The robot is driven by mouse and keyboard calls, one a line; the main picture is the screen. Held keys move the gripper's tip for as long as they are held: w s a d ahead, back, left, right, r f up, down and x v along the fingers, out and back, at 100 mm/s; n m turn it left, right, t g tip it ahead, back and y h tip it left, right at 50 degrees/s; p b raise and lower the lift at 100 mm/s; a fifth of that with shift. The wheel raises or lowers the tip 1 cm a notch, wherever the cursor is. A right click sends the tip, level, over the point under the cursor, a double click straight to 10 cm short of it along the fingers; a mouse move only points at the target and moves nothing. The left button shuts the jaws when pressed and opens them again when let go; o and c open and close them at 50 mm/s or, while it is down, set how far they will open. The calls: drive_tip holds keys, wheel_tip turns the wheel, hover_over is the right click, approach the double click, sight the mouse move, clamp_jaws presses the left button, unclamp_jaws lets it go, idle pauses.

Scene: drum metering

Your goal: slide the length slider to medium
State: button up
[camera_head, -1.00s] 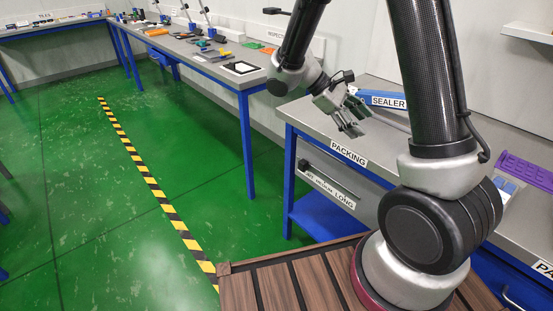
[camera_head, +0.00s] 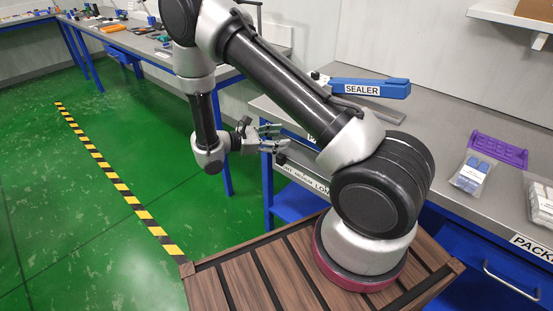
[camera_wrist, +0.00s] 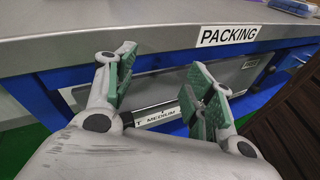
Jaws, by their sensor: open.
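The length slider is on the front of the packing bench, with a white label strip (camera_head: 318,186) reading partly "LONG" in the head view. In the wrist view the label strip (camera_wrist: 161,116) shows "MEDIUM" between my fingers, with a "T" left of it. A small dark piece (camera_wrist: 127,119) shows beside my left finger; it may be the slider knob, but I cannot tell for sure. My gripper (camera_head: 274,138) is open in front of the bench edge. In the wrist view my gripper (camera_wrist: 161,80) has its fingers spread, partly covering the slider. Contact with the knob cannot be told.
The packing bench top (camera_wrist: 60,48) has a "PACKING" label (camera_wrist: 228,36) on its edge, just above the slider. A blue sealer (camera_head: 370,88), a purple rack (camera_head: 498,150) and a bagged item (camera_head: 470,174) are on the bench. Green floor is clear at left.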

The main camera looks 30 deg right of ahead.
sight(278, 158)
drive_tip(key=w+a+f+n+t, duration=0.1)
drive_tip(key=a+f+n+t, duration=0.1)
drive_tip(key=f+n+t, duration=0.35)
drive_tip(key=w+a+f+n+t, duration=0.1)
drive_tip(key=a+f+n+t, duration=0.1)
drive_tip(key=f, duration=0.6)
drive_tip(key=shift+h, duration=0.4)
drive_tip(key=x, duration=0.7)
drive_tip(key=shift+w+f, duration=0.2)
drive_tip(key=shift+w, duration=0.05)
drive_tip(key=shift+d, duration=0.1)
clamp_jaws()
drive_tip(key=s+d, duration=0.1)
drive_tip(key=s, duration=0.2)
drive_tip(key=s+d, duration=0.1)
drive_tip(key=s, duration=0.2)
drive_tip(key=s+d, duration=0.1)
drive_tip(key=s, duration=0.2)
drive_tip(key=shift+s+d, duration=0.15)
drive_tip(key=shift+d, duration=0.25)
